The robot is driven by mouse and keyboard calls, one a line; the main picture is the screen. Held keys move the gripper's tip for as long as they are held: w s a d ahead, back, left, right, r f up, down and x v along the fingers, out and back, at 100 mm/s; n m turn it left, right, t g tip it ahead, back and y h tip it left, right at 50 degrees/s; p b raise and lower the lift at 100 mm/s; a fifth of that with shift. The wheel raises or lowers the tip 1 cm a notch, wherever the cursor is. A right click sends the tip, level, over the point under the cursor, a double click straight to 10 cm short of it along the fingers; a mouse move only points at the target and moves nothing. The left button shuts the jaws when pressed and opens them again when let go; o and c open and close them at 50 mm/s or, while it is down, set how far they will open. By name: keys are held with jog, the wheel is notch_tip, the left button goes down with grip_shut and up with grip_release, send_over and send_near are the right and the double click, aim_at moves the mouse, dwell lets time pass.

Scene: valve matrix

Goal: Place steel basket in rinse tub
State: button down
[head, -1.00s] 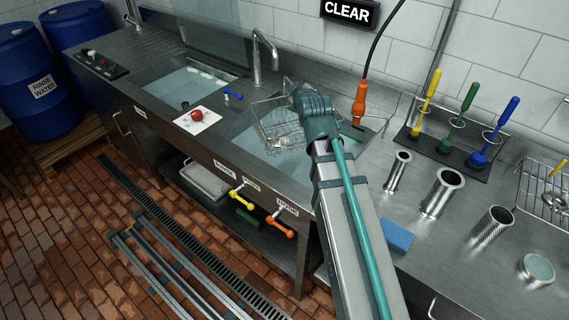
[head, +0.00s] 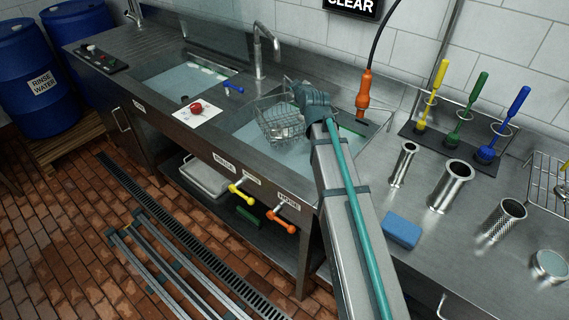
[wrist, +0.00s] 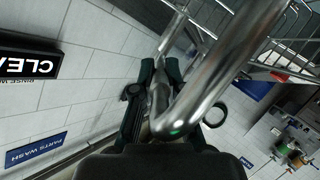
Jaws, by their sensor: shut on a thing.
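The steel basket (head: 279,123) is a wire basket with small parts in it. In the head view it hangs over the right-hand sink tub (head: 243,136), which holds water. I cannot tell whether its bottom touches the water. My gripper (head: 300,92) is at the basket's upper right side and shut on it; in the wrist view the dark fingers (wrist: 160,75) close on a metal piece. Basket wires (wrist: 285,45) show at the upper right there. The left-hand tub (head: 187,80) also holds water.
A steel faucet (head: 260,50) stands behind the basket. An orange hose handle (head: 364,92) stands right of my gripper. A white card with a red knob (head: 197,107) lies between the tubs. Brushes (head: 487,140), steel tubes and a blue sponge (head: 402,230) occupy the right counter.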

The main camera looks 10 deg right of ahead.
aim_at(296, 139)
jog(key=shift+n+y, duration=0.5)
jog(key=shift+y, duration=0.1)
jog(key=w+a+f+b, duration=0.1)
jog(key=f+b, duration=0.2)
jog(key=w+a+f+b, duration=0.1)
jog(key=f+b, duration=0.1)
jog(key=f, duration=0.1)
jog(key=w+a+f+b, duration=0.1)
jog(key=f+b, duration=0.2)
jog(key=shift+w+b, duration=0.2)
jog(key=shift+b, duration=0.15)
notch_tip(296, 139, down, 10)
jog(key=shift+p, duration=0.45)
jog(key=c, duration=1.6)
grip_release()
jog(key=shift+f, duration=0.1)
jog(key=shift+c, duration=0.2)
jog(key=o, duration=0.4)
jog(key=shift+o, duration=0.2)
jog(key=b+v, duration=0.1)
jog(key=v, duration=1.1)
jog(key=shift+r+b, duration=0.2)
jog(key=shift+b, duration=0.15)
